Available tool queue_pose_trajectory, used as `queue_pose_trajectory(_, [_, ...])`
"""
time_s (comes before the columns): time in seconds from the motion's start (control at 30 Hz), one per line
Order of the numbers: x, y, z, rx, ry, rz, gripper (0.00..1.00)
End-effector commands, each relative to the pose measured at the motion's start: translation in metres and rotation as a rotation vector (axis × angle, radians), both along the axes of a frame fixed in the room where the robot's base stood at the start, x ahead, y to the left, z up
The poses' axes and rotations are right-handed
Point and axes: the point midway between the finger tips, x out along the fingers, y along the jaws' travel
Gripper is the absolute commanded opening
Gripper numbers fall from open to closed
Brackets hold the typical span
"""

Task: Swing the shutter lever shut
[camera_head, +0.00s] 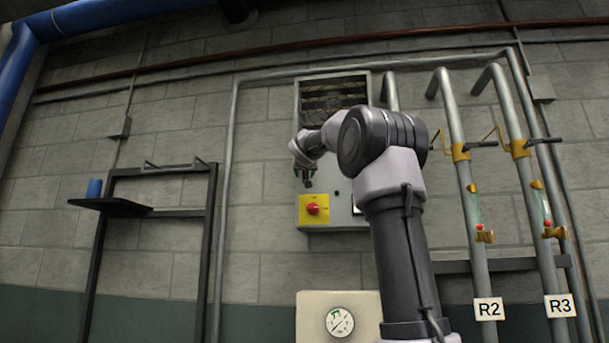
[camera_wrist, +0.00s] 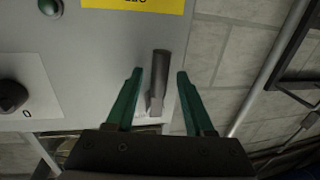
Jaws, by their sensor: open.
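A grey cabinet (camera_head: 345,215) hangs on the wall, with a dark slatted shutter opening (camera_head: 333,92) at its top. In the wrist view a grey shutter lever (camera_wrist: 159,70) stands out from the edge of the cabinet face (camera_wrist: 100,45). My gripper (camera_wrist: 160,74) is open, with one green finger on each side of the lever. Gaps show between the lever and both fingers. In the head view my gripper (camera_head: 306,178) is small in front of the cabinet's left part, and I cannot make out the lever there. My arm hides the cabinet's right side.
A red knob on a yellow plate (camera_head: 313,209) and a dark knob (camera_wrist: 12,96) are on the cabinet. Pipes labelled R2 (camera_head: 489,309) and R3 (camera_head: 560,306) stand right. A gauge (camera_head: 339,322) is below. A shelf frame (camera_head: 150,212) with a blue cup (camera_head: 94,188) is left.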

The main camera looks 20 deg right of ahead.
Motion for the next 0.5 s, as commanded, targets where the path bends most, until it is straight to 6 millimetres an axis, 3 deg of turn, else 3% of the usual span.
queue_pose_trajectory(0.3, [0.0034,-0.0017,-0.0002,0.0,0.0,0.0,0.53])
queue_pose_trajectory(0.33, [0.0034,-0.0017,-0.0002,0.0,0.0,0.0,0.49])
queue_pose_trajectory(0.47, [0.0033,-0.0018,-0.0002,0.0,0.0,0.0,0.0])
queue_pose_trajectory(0.5, [0.0033,-0.0018,-0.0002,0.0,0.0,0.0,0.0])
